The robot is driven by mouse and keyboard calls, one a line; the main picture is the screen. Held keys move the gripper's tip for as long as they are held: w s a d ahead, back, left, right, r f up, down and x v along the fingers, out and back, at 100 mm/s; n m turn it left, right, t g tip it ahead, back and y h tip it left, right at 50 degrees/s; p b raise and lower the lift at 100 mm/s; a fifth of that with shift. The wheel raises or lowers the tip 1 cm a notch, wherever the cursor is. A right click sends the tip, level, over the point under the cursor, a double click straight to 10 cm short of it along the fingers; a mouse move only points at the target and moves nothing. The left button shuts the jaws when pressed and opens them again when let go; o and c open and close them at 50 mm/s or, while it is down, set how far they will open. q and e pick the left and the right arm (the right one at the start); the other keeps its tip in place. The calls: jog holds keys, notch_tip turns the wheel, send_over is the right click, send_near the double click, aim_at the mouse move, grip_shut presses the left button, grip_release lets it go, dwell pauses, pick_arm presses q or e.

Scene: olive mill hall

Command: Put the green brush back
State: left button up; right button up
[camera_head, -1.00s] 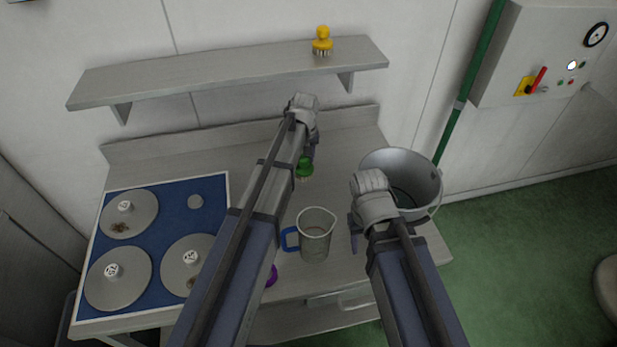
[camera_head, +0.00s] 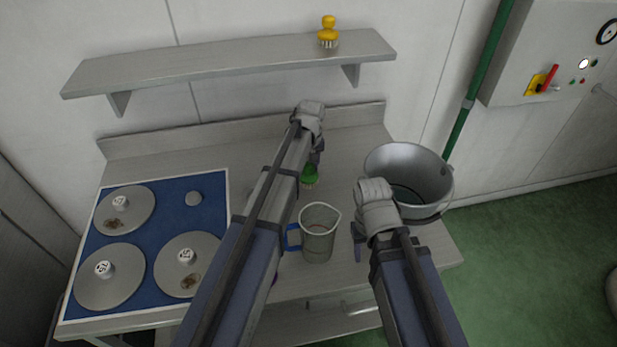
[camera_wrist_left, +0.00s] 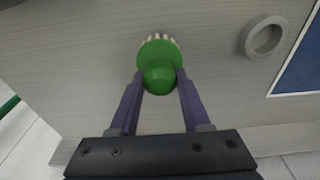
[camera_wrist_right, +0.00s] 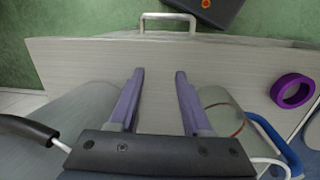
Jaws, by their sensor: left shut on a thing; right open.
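The green brush (camera_head: 310,177) has a round knob and pale bristles. My left gripper (camera_wrist_left: 161,84) is shut on its knob, with one purple finger on each side. The bristles point away from the gripper; whether they touch the bench is hard to tell. My left forearm hides part of the bench around it in the head view. My right gripper (camera_wrist_right: 158,75) is open and empty above the bench, between the metal bucket and the measuring jug. A yellow brush (camera_head: 328,32) stands on the wall shelf (camera_head: 230,62), near its right end.
The jug (camera_head: 318,236) with a blue handle stands between my arms. The bucket (camera_head: 408,165) is at the bench's right. A blue board (camera_head: 160,213) with several lidded discs lies left. A purple ring (camera_wrist_right: 292,90) and a grey ring (camera_wrist_left: 263,36) lie on the bench. The shelf's left is clear.

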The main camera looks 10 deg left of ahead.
aim_at(309, 173)
pick_arm(q)
jog(key=shift+f+b, duration=1.95)
pick_arm(e)
jog(key=shift+f, duration=1.95)
pick_arm(q)
jog(key=shift+r, duration=0.15)
pick_arm(e)
jog(key=shift+r, duration=0.15)
pick_arm(q)
jog(key=o, duration=1.2)
jog(key=r+p, duration=0.4)
jog(key=s+r+p, duration=0.1)
jog(key=r+p, duration=0.7)
jog(key=shift+s+d, duration=0.25)
jog(key=shift+d, duration=0.05)
pick_arm(e)
notch_tip(309, 173, up, 12)
